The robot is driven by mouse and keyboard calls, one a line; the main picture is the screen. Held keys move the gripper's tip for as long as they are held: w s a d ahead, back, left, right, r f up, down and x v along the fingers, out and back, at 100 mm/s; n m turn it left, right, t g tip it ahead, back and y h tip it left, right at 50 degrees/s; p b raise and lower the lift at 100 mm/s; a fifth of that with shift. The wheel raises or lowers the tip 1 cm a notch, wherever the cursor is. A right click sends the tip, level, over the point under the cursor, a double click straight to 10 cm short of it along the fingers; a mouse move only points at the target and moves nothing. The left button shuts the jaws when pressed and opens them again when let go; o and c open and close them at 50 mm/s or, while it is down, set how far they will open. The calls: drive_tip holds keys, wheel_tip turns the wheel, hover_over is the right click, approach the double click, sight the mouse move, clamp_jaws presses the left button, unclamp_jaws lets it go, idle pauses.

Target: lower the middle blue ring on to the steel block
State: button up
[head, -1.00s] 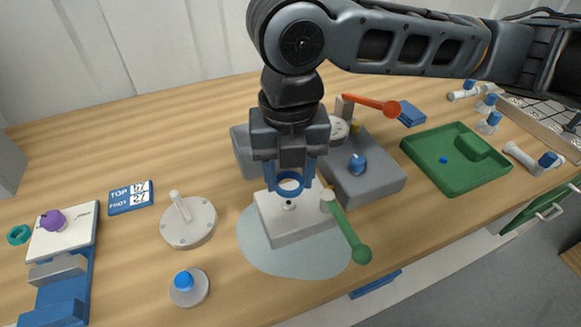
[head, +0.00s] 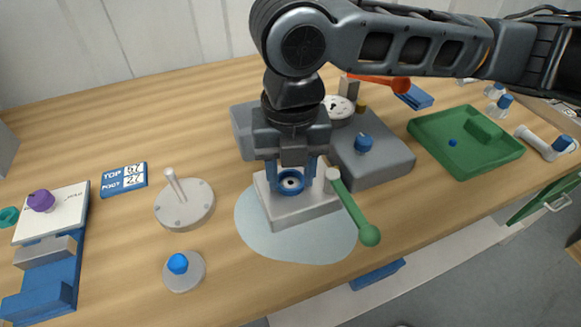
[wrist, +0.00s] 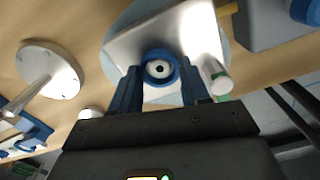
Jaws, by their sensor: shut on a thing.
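My gripper (head: 291,176) points down over the steel block (head: 306,211), its two blue fingers shut on the middle blue ring (head: 291,194). In the head view the ring lies around the small dark-centred port on the block's top. In the wrist view the ring (wrist: 160,54) sits between the fingertips (wrist: 160,76), with the pale port showing through its middle. The ring is at or very close to the block's top face; I cannot tell whether it touches.
A green-handled lever (head: 352,207) stands at the block's right. A grey machine (head: 385,160) is behind. A round plate with a peg (head: 186,206) and a blue-knobbed disc (head: 183,272) stand left. A green tray (head: 440,150) lies right. The wood between is clear.

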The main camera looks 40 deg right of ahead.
drive_tip(key=o, duration=1.1)
wheel_tip(320, 180, up, 8)
drive_tip(key=shift+f, duration=0.1)
idle(0.5)
